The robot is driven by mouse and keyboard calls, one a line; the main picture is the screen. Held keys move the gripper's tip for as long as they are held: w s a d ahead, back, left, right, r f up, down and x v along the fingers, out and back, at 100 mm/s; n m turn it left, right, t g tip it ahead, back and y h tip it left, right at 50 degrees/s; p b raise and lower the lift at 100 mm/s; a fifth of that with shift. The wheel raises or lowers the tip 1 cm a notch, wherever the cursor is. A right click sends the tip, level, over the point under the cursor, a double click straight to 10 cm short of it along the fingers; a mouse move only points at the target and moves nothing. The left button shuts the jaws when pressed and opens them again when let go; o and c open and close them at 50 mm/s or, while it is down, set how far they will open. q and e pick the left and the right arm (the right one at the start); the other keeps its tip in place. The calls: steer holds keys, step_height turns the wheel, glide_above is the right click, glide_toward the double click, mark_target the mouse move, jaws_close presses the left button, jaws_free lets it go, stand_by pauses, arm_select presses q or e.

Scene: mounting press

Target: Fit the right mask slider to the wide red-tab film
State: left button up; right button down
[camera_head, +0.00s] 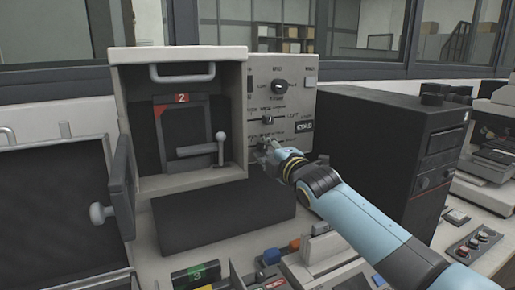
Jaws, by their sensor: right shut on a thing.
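The red-tab film (184,130) is a dark sheet standing upright inside the open press chamber, with a red tab marked 2 at its top and a red corner at upper left. The grey control panel (297,76) is right of the chamber. It has a round knob on top, an upper slider (267,119) and a lower slider at gripper height. My right gripper (266,148) is at the lower slider, shut on its small knob. The fingers mostly hide that knob, and its exact setting cannot be read. My left gripper is out of view.
The chamber door (122,187) stands open at left. A lever (220,148) stands inside the chamber. A black cabinet (375,147) is close right of the panel. Below are a green-marked block (194,276) and several small coloured items on the bench.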

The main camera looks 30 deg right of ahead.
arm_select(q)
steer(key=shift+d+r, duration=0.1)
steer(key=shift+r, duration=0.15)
arm_select(e)
steer(key=shift+d, duration=0.8)
steer(key=c, duration=1.2)
jaws_free()
steer(key=shift+o, duration=0.2)
steer(key=s, duration=1.2)
steer(key=shift+a, duration=0.3)
steer(key=shift+f, duration=0.1)
